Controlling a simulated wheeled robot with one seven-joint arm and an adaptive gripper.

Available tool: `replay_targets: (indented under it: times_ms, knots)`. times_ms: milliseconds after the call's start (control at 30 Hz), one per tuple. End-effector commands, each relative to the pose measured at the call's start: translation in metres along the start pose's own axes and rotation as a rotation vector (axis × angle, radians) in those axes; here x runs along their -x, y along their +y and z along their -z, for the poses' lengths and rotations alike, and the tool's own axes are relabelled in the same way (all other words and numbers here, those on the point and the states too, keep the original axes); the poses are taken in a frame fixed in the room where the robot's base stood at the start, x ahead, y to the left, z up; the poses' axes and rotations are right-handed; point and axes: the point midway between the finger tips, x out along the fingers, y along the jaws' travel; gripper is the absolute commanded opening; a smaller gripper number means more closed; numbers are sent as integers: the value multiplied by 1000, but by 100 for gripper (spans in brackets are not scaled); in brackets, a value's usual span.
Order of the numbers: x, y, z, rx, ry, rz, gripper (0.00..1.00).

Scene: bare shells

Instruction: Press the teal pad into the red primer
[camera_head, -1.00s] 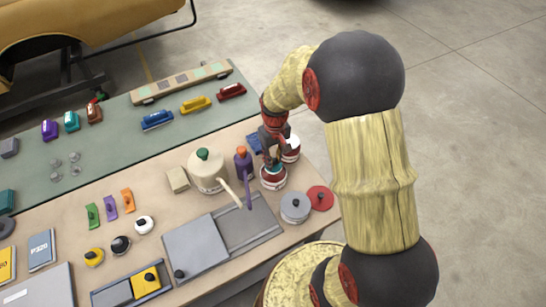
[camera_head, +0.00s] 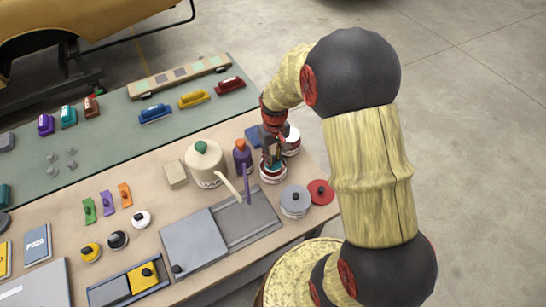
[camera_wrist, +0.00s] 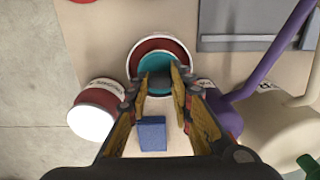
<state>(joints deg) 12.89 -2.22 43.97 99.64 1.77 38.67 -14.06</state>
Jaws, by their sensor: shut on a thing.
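My gripper (camera_head: 271,160) points down over an open tin of red primer (camera_head: 282,177) near the right end of the bench. In the wrist view its fingers (camera_wrist: 160,80) are shut on the dark knob of the round teal pad (camera_wrist: 150,62). The pad lies across the tin's mouth, with a crescent of red primer (camera_wrist: 158,44) showing beyond its far edge. In the head view the teal shows inside the white rim, under the fingertips. The fingers hide the pad's near side, and I cannot tell how deep it sits.
A white-filled tin (camera_wrist: 92,122) stands close beside, with a blue block (camera_wrist: 152,136) near it. A grey-lidded tin (camera_head: 294,201) and red lid (camera_head: 320,192) lie in front.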

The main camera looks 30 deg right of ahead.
Motion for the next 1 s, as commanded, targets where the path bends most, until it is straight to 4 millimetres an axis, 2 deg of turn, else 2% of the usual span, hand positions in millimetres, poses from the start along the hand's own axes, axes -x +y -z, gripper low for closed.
replay_targets:
  times_ms: [1000]
  knots:
    - [-9,0,0,0,0,0,0]
